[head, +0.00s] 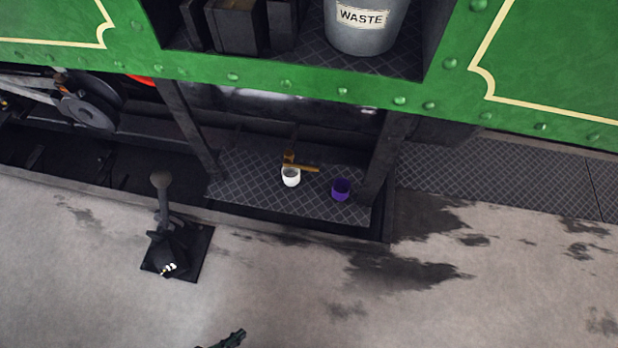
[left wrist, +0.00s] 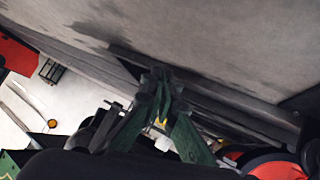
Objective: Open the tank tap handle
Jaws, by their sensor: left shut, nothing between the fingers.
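A small brass tap (head: 289,157) shows under the green tram body in the head view, and a yellow bar-like handle (head: 304,168) sticks out to its right. A white cup (head: 291,178) is just below the tap in the picture. My left gripper (head: 239,334) only shows its tip at the bottom edge of the head view, well apart from the tap. In the left wrist view my left gripper (left wrist: 161,78) is shut and empty. The tap is not recognisable in the left wrist view. My right gripper is not in view.
A purple cup (head: 341,190) stands on the checkered metal step (head: 250,185), right of the white cup. A black lever on a base (head: 162,200) stands on the ground at left. A bucket marked WASTE (head: 365,35) stands above.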

